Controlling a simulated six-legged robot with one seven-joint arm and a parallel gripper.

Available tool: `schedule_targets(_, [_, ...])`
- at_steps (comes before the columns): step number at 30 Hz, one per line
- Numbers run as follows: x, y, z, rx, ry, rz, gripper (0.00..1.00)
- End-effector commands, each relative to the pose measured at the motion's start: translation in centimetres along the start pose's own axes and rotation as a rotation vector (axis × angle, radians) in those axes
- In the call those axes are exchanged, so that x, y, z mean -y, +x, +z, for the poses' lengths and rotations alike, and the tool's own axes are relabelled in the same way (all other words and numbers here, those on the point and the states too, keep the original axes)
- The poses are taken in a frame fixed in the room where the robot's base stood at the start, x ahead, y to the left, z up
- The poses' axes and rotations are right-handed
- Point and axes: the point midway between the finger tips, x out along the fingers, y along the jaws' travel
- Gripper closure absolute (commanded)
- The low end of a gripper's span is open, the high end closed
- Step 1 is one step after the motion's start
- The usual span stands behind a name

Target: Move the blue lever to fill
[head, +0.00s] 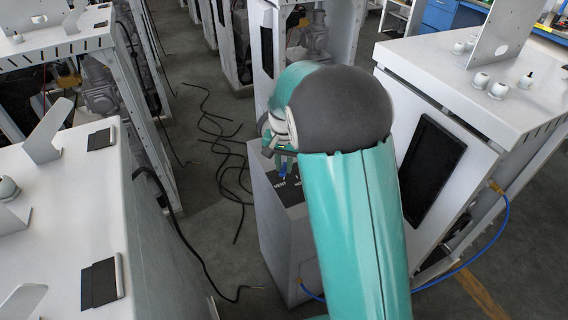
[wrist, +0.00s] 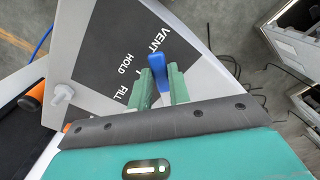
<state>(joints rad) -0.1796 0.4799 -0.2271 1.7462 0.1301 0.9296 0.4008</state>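The blue lever (wrist: 159,72) stands on a dark panel (wrist: 105,62) marked VENT, HOLD and FILL. In the wrist view its top lies next to the word VENT, and FILL is lower left. My gripper (wrist: 162,82) has its two green fingers on either side of the lever. Whether they press on it or stand slightly apart is unclear. In the head view my gripper (head: 279,152) is over the grey dispenser box, with a bit of the blue lever (head: 282,170) showing below it. My arm hides much of the box.
The grey dispenser box (head: 280,235) stands on the floor beside a white cabinet (head: 470,75) on the right. Black cables (head: 225,135) lie on the floor left of the box. White cabinets (head: 60,215) line the left.

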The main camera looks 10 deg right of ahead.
Motion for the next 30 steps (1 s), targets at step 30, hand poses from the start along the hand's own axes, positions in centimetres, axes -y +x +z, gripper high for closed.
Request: schedule_targets(30, [-2.2, -0.1, -0.4, 0.000, -0.362, -0.001, 1.00])
